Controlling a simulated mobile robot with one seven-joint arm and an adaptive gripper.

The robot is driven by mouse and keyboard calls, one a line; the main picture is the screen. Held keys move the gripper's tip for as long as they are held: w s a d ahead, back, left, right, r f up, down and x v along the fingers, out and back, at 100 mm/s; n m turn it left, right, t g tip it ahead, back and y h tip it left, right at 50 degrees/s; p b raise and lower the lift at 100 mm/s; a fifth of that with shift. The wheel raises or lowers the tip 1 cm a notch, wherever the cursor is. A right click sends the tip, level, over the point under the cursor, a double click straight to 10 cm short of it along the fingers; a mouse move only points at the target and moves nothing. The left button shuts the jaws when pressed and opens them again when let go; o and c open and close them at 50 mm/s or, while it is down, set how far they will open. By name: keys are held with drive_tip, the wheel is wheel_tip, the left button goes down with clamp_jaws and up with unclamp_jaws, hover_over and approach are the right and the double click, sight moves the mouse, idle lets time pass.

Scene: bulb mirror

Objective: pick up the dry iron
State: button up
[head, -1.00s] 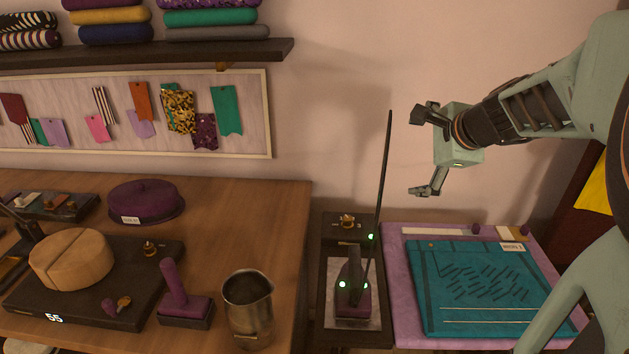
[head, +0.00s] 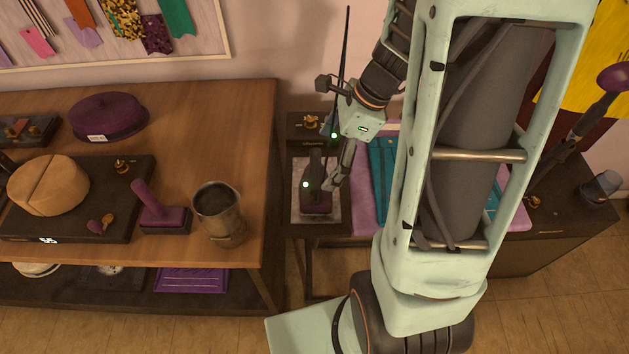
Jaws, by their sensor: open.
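The lower finger overlaps the iron's right side in this view. I cannot tell whether it touches. A purple block with an upright handle (head: 160,213) stands on the wooden table; I cannot tell whether it is also an iron.
A metal jug (head: 219,213) stands near the table's right edge. A dark board (head: 125,190) holds a round wooden block. A thin dark rod (head: 345,50) rises behind my gripper. My arm hides much of the teal mat (head: 382,170) on the right.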

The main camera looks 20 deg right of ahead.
sight(317, 167)
drive_tip(key=shift+x, duration=2.8)
drive_tip(key=shift+w+a+r, duration=0.1)
drive_tip(key=shift+c, duration=0.4)
drive_tip(key=c, duration=1.9)
drive_tip(key=shift+c, duration=0.2)
drive_tip(key=shift+r, duration=0.2)
